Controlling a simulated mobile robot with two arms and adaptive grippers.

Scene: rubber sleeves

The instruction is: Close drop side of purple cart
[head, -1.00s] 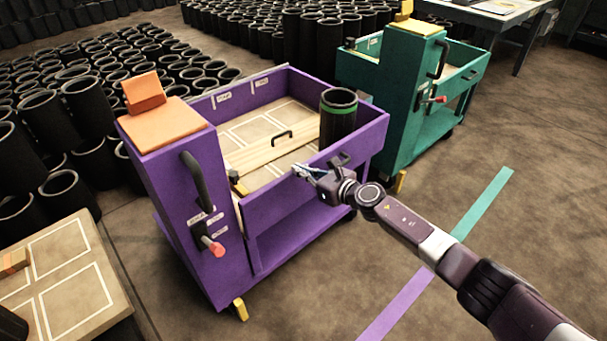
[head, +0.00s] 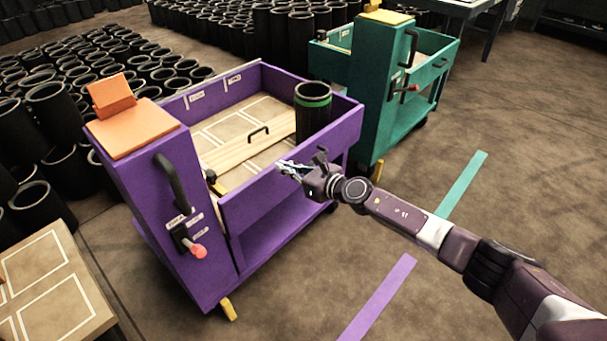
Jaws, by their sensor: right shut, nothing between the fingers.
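The purple cart (head: 202,262) stands left of centre. Its drop side (head: 262,206) is the long front panel, which looks upright, with its top edge running from the tall handle end to the far right corner. A dark latch piece with a yellow part (head: 219,188) sits at the panel's left end; I cannot tell whether it is engaged. My right gripper (head: 283,167) is shut and empty at the panel's top edge, near its middle; whether it touches is unclear. My left gripper is out of view.
A black sleeve with a green band (head: 313,114) stands in the cart's right corner beside a wooden lid (head: 240,145). A teal cart (head: 376,110) stands close behind on the right. Many black sleeves fill the back left. The floor (head: 520,190) at right is clear.

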